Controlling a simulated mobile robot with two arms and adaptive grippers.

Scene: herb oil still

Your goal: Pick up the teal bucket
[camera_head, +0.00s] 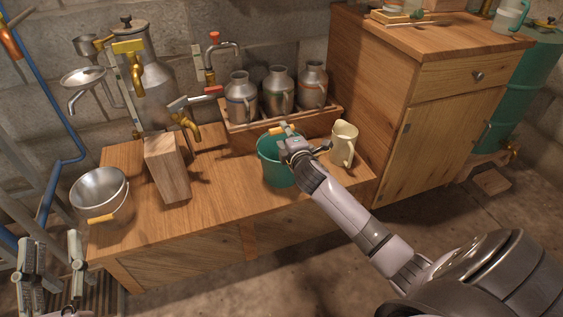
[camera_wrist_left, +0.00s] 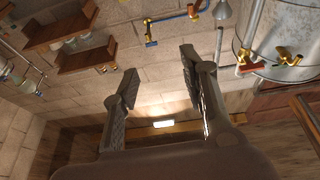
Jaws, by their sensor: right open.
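The teal bucket (camera_head: 272,165) stands upright on the wooden bench, in front of the crate of cans. Its orange handle grip (camera_head: 281,129) shows above the rim. My right gripper (camera_head: 292,138) is over the bucket's rim, close beside the handle grip. It is open; its fingers are small and partly hidden, so I cannot tell whether they touch the handle. My right wrist hides the bucket's right side. My left gripper (camera_head: 53,250) is low at the picture's left edge, away from the bucket. It is open and empty, also in the left wrist view (camera_wrist_left: 158,80).
A steel bucket (camera_head: 101,197) and a wooden block (camera_head: 167,168) stand left on the bench (camera_head: 225,199). A cream jug (camera_head: 343,146) stands close right of the teal bucket. A wooden crate (camera_head: 284,133) with metal cans is behind it. A cabinet (camera_head: 437,124) stands at right.

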